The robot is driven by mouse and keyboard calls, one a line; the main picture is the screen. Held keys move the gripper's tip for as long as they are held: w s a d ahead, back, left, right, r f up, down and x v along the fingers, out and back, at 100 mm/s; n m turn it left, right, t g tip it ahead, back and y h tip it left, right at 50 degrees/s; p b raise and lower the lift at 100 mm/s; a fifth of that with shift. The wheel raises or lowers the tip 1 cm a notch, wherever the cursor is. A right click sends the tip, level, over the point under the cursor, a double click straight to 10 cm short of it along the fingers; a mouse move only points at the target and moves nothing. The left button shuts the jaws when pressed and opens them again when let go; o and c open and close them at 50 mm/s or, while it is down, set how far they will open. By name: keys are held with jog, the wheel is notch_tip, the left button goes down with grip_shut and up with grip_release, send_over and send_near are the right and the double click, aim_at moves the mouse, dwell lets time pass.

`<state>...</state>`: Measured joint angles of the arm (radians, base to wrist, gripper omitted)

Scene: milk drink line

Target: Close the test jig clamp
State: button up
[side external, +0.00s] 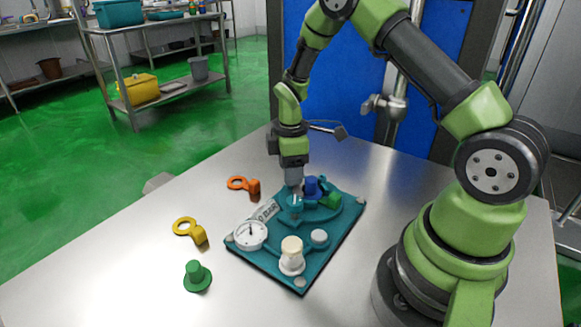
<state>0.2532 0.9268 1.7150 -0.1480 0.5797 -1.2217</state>
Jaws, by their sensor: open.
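The test jig is a teal board (318,262) with dark edges and pale corner discs, lying on the steel table. It carries a white dial gauge (250,235), a "BAR" label plate (264,211), a cream-white knob (292,252), a blue part (312,186) and a green part (331,200). I cannot tell for sure which part is the clamp. My gripper (295,197) points down over the board's far middle, at a teal upright part (292,208). The fingers are open; whether they touch that part is too small to tell.
On the table (120,275) left of the board lie an orange ring tag (243,185), a yellow ring tag (190,230) and a green knob-shaped piece (197,275). A small grey disc (319,237) sits on the board. The table's front left is clear.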

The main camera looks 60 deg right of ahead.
jog(key=shift+r, duration=0.1)
notch_tip(320, 180, up, 10)
jog(key=shift+f, duration=0.1)
dwell(0.4)
jog(key=s+a+r+m+t, duration=0.2)
jog(key=s+a+r+m, duration=0.15)
jog(key=r, duration=0.45)
jog(key=s+a+r+m+t, duration=0.1)
jog(key=s+a+r+m, duration=0.1)
jog(key=s, duration=0.3)
jog(key=s+a+r+m+t+y, duration=0.1)
jog(key=s+a+r+m+t, duration=0.1)
jog(key=s+a+r+m, duration=0.1)
jog(key=s+a+r+m+t+y, duration=0.1)
jog(key=s+a+r+m+t, duration=0.1)
jog(key=s+m, duration=0.3)
jog(key=shift+s+a+r, duration=0.4)
jog(key=shift+s, duration=0.6)
